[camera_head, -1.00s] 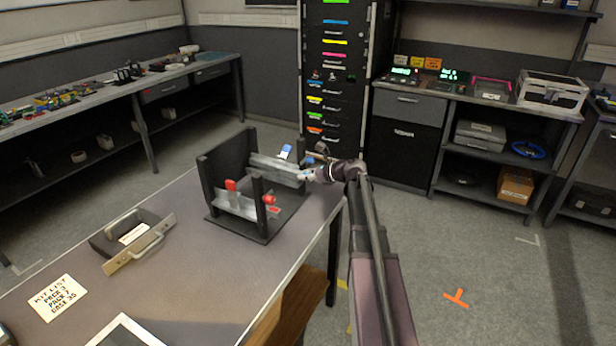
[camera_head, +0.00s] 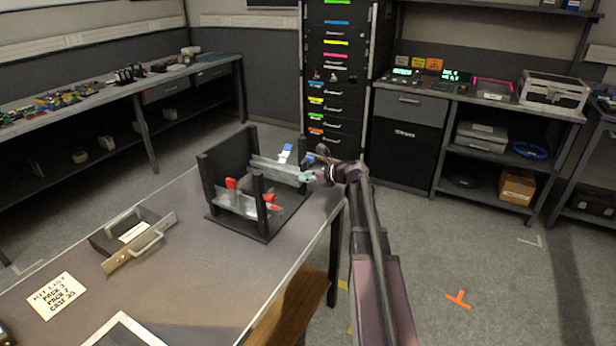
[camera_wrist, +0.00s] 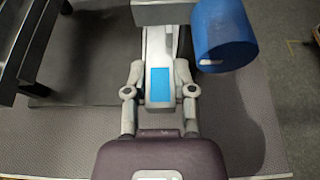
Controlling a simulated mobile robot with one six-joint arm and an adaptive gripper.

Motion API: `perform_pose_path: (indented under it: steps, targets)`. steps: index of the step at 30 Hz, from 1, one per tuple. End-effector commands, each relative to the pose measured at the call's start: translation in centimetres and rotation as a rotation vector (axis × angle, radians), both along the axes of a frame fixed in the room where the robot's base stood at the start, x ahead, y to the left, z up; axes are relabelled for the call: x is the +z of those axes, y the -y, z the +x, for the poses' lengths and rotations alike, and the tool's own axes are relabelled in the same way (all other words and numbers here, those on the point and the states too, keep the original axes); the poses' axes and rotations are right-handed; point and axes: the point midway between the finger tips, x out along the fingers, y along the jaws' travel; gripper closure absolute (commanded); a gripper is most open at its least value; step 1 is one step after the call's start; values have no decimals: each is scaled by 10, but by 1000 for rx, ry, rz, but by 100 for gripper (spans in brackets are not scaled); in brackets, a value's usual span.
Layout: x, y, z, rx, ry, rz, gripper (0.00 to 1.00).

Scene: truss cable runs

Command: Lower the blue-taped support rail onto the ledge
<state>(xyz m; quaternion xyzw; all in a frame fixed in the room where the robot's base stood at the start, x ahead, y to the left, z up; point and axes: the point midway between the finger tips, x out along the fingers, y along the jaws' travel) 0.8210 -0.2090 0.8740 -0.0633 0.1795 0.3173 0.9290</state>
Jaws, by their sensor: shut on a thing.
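The support rail (camera_head: 278,170) is a grey metal channel reaching from the dark stand (camera_head: 252,224) to my gripper (camera_head: 314,173). In the wrist view, my gripper (camera_wrist: 158,92) is shut on the rail (camera_wrist: 158,45), one finger on each side of its blue tape patch (camera_wrist: 160,84). A blue cylinder (camera_wrist: 224,32), perhaps a clamp handle, stands right of the rail, close to the right finger. I cannot tell whether the rail touches the ledge; the contact is hidden.
A lower metal rail (camera_head: 240,206) with red handles (camera_head: 231,183) sits on the stand. The stand's dark posts (camera_head: 258,190) rise close by the held rail. A drawer-like tray with a handle (camera_head: 140,244) and a kit list card (camera_head: 57,296) lie on the table, left of the stand.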

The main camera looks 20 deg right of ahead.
Motion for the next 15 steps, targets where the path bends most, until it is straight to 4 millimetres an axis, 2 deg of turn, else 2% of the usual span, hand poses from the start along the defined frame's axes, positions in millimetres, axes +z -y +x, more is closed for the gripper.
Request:
perform_pose_path:
  steps: [1, 15]
  targets:
    - [-2, -6, 6, 13, -3, -3, 100]
    - [-7, -8, 10, 13, -3, -3, 100]
